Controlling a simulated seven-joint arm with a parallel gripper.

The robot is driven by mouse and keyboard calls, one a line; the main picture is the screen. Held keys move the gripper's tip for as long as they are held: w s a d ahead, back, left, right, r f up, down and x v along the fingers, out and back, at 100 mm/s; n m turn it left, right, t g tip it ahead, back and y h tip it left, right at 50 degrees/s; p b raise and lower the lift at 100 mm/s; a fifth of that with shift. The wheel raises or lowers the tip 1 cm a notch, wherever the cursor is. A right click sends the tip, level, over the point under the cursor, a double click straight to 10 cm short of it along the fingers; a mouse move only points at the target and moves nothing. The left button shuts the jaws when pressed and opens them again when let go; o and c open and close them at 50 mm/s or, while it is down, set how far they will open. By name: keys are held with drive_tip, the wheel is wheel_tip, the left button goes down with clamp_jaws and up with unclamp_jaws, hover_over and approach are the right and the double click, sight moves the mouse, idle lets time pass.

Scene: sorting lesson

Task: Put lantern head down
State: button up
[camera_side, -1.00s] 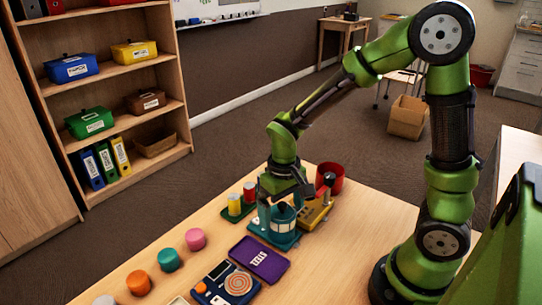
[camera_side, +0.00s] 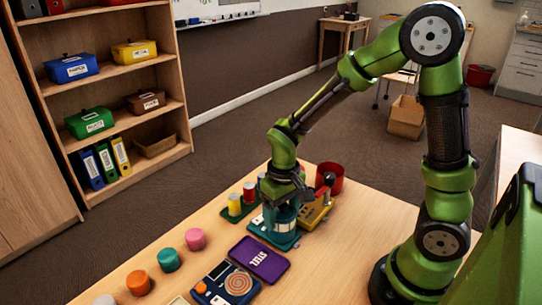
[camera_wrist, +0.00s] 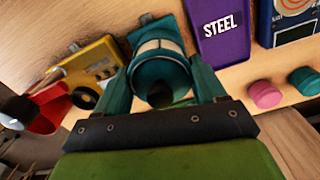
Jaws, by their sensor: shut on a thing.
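The lantern head (camera_wrist: 160,62) is teal with a pale glazed band, and it fills the space between the fingers in the wrist view. My gripper (camera_side: 281,208) is shut on it, with one teal finger on each side. In the side view the lantern head (camera_side: 285,217) shows low under my wrist, over a teal base plate (camera_side: 268,237) on the table. My wrist hides its top. Whether its underside touches the plate I cannot tell.
A yellow device (camera_side: 316,215) and a red cup (camera_side: 330,175) stand close on the right. A green holder with cylinders (camera_side: 238,211) is behind left. A purple STEEL tray (camera_side: 258,258), a dark blue panel (camera_side: 225,285) and several coloured knobs (camera_side: 168,260) lie nearer the camera.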

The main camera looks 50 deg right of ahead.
wheel_tip(320, 180, up, 9)
drive_tip(key=shift+f, duration=0.1)
drive_tip(key=w+a+f+n, duration=0.2)
drive_tip(key=w+a+n, duration=0.2)
drive_tip(key=w, duration=0.3)
drive_tip(key=w+a+f+n, duration=0.1)
drive_tip(key=w+a+n, duration=0.35)
drive_tip(key=w, duration=0.35)
drive_tip(key=shift+n, duration=0.25)
drive_tip(key=f, duration=1)
drive_tip(key=shift+s+d+f, duration=0.1)
drive_tip(key=shift+s+d, duration=0.1)
drive_tip(key=shift+d, duration=0.05)
drive_tip(key=shift+f, duration=0.15)
drive_tip(key=o, duration=1.1)
drive_tip(key=shift+c, duration=0.2)
